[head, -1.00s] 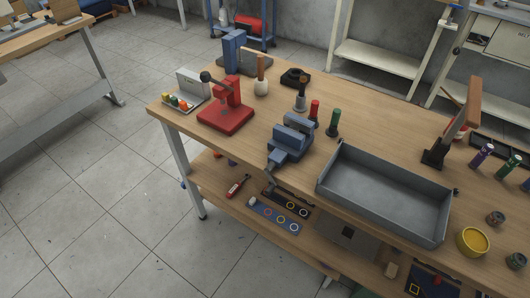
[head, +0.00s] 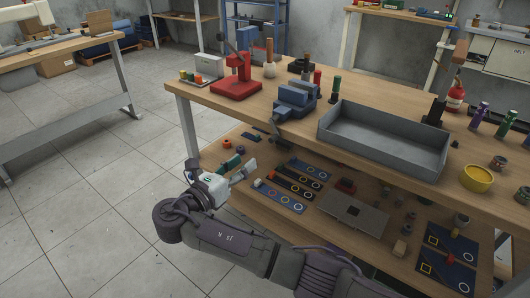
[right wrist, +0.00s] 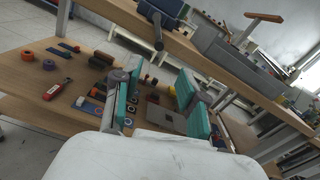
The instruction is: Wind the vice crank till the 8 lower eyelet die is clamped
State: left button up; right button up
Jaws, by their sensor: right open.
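The blue-grey vice (head: 294,98) is fixed at the front edge of the workbench. Its crank (head: 279,128) hangs in front of the edge, above the lower shelf. In the right wrist view the vice (right wrist: 168,7) is at the top, with a dark bar (right wrist: 157,32) pointing down from it. I cannot make out a die between the jaws at this size. My right gripper (head: 240,167) is open and empty, below and left of the crank, apart from it. Its teal-padded fingers (right wrist: 156,95) stand wide apart in the right wrist view. My left gripper is not in view.
A grey tray (head: 384,142) stands right of the vice, near the bench edge. A red press (head: 237,83) stands to its left. The lower shelf holds blue and black strips (head: 281,196) and a grey plate (head: 353,213). Open floor lies left of the bench.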

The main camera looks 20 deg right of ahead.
aim_at(270, 142)
jog(key=b+x, duration=0.2)
jog(key=x, duration=1)
jog(key=shift+w+d+f, duration=0.15)
jog(key=shift+w, duration=0.05)
jog(key=shift+w+d, duration=0.3)
jog(key=shift+d, duration=0.1)
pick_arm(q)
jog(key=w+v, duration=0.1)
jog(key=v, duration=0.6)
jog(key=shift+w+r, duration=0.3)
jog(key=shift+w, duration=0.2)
pick_arm(e)
grip_shut()
